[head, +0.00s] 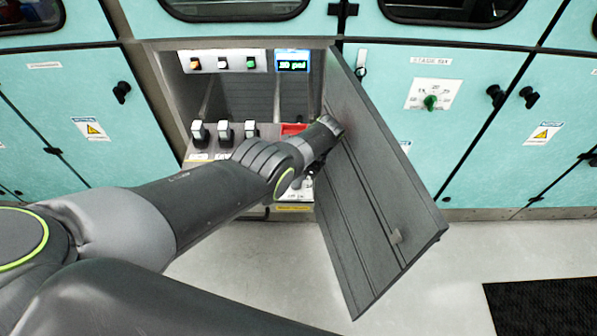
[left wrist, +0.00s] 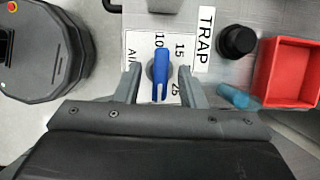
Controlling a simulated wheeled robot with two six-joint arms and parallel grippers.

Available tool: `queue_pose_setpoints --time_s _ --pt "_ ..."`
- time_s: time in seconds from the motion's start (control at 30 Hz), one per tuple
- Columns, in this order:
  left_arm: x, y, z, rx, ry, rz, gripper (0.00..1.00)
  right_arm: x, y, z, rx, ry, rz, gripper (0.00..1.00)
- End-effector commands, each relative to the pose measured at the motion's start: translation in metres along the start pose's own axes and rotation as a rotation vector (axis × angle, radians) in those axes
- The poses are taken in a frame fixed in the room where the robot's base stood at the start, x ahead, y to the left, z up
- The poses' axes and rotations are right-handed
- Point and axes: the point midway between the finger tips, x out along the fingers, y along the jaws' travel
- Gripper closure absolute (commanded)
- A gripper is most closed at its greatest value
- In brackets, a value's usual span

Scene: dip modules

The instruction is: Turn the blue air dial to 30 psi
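The blue air dial (left wrist: 161,68) shows in the left wrist view on a white scale plate marked 10, 15 and 25. Its handle lies nearly upright in the picture; I cannot tell which end points. My left gripper (left wrist: 160,76) is open, with one finger on each side of the dial and a visible gap to both. In the head view my left arm reaches into the open cabinet; the gripper and dial are hidden there. My right gripper is not in view.
The open grey cabinet door (head: 375,190) stands close to the right of my left arm. The wrist view shows a black knob (left wrist: 237,41), a red bin (left wrist: 262,75) and a blue cylinder (left wrist: 232,96) right of the dial. Several switches (head: 223,131) line the cabinet.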

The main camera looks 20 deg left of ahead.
Motion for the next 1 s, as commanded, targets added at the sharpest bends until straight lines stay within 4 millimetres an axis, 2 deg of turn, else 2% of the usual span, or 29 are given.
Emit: queue_pose_setpoints --time_s 0.27,0.67,1.0 --pt "-0.022 0.000 0.009 0.000 0.000 0.000 0.64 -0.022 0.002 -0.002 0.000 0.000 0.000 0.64" --pt "-0.076 0.000 0.031 0.000 0.001 -0.002 0.64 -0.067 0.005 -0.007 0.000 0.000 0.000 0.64" --pt "-0.092 0.000 0.037 0.001 0.001 0.000 0.64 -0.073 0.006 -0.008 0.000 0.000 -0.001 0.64"
